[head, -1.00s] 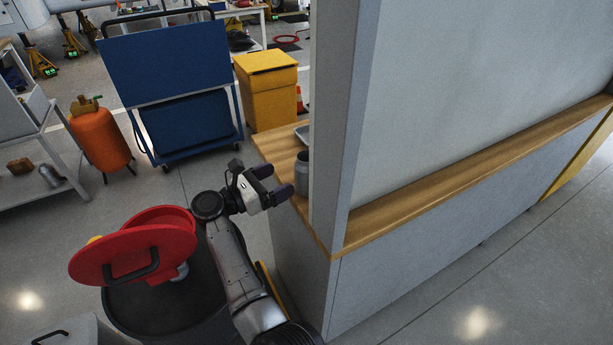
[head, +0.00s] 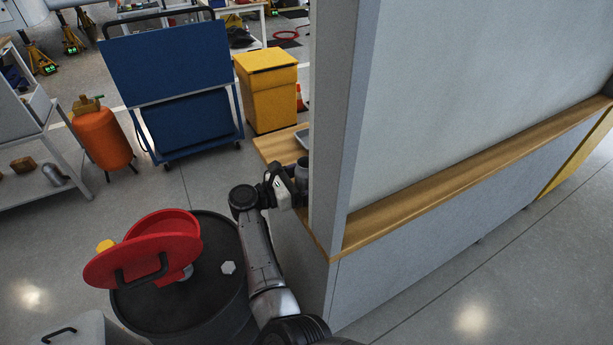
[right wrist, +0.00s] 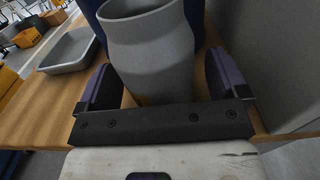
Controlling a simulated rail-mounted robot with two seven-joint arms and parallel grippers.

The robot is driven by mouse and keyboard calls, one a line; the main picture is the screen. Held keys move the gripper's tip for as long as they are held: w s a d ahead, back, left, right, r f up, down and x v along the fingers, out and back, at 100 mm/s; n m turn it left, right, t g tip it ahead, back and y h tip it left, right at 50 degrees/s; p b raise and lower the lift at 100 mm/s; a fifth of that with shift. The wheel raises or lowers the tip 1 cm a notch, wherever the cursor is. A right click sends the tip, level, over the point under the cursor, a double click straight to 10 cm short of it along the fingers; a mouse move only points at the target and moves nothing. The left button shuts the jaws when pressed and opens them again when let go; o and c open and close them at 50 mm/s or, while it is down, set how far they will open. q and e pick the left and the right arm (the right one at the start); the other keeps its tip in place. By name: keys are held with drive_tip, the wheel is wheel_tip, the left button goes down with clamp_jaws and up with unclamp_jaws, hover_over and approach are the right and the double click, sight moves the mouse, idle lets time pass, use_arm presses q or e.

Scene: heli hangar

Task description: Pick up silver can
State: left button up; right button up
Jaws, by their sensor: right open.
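The silver can (head: 302,168), a grey open-topped vessel, stands upright on the wooden counter (head: 275,148), beside the tall grey partition. In the head view it is partly hidden by the partition and my right gripper (head: 290,188). In the right wrist view the can (right wrist: 152,55) sits between the two dark purple-grey fingers of my right gripper (right wrist: 163,85). The gripper is open, with one finger on each side of the can. The right finger is close to it; contact is not clear. My left gripper is not in view.
A grey tray (right wrist: 70,50) lies on the counter to the left of the can. The grey partition (head: 335,120) rises close on the right. A yellow bin (head: 268,90) stands behind the counter.

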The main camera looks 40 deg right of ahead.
drive_tip(key=shift+c, duration=0.2)
drive_tip(key=c, duration=1)
drive_tip(key=shift+c, duration=0.2)
